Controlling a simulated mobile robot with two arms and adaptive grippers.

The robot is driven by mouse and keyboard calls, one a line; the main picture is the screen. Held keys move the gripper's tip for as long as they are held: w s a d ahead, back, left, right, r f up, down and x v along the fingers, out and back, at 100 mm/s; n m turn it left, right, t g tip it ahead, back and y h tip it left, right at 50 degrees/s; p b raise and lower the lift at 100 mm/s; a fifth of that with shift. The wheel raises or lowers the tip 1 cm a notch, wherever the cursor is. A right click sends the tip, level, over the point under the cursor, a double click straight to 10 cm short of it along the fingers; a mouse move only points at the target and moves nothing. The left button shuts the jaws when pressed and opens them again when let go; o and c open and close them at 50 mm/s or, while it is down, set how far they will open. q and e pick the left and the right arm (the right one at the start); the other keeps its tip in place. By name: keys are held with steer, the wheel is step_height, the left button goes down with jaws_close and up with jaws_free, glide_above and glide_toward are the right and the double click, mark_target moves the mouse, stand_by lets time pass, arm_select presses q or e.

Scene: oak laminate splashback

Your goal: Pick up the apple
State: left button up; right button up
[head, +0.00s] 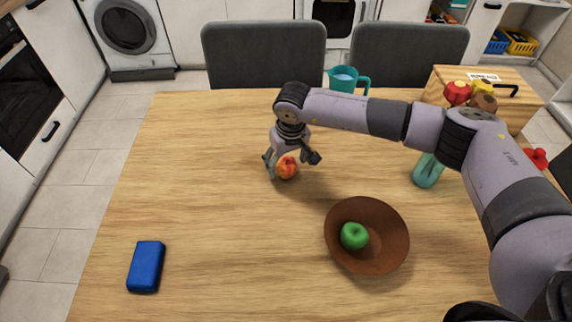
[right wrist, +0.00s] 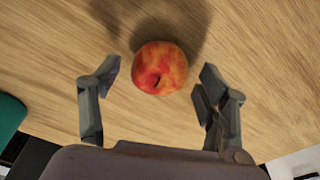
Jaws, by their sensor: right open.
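A red and yellow apple (head: 287,167) sits on the wooden table near its middle. My right gripper (head: 291,163) is open above it and points down, with the apple showing between its fingers in the head view. In the right wrist view the apple (right wrist: 160,68) lies just beyond and between the two open fingertips of the gripper (right wrist: 157,80), with a gap on each side. A green apple (head: 354,236) lies in a brown bowl (head: 392,222) to the front right. My left gripper does not show.
A blue block (head: 146,266) lies at the front left of the table (head: 210,230). A teal pitcher (head: 344,80) stands at the back edge, a teal glass (head: 427,172) at the right near my right arm. A wooden box (head: 500,80) is at the back right. The left half is mostly clear.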

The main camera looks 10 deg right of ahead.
steer(key=shift+w+f, duration=0.2)
steer(key=shift+f, duration=1.1)
steer(key=shift+c, duration=0.5)
steer(key=c, duration=1.2)
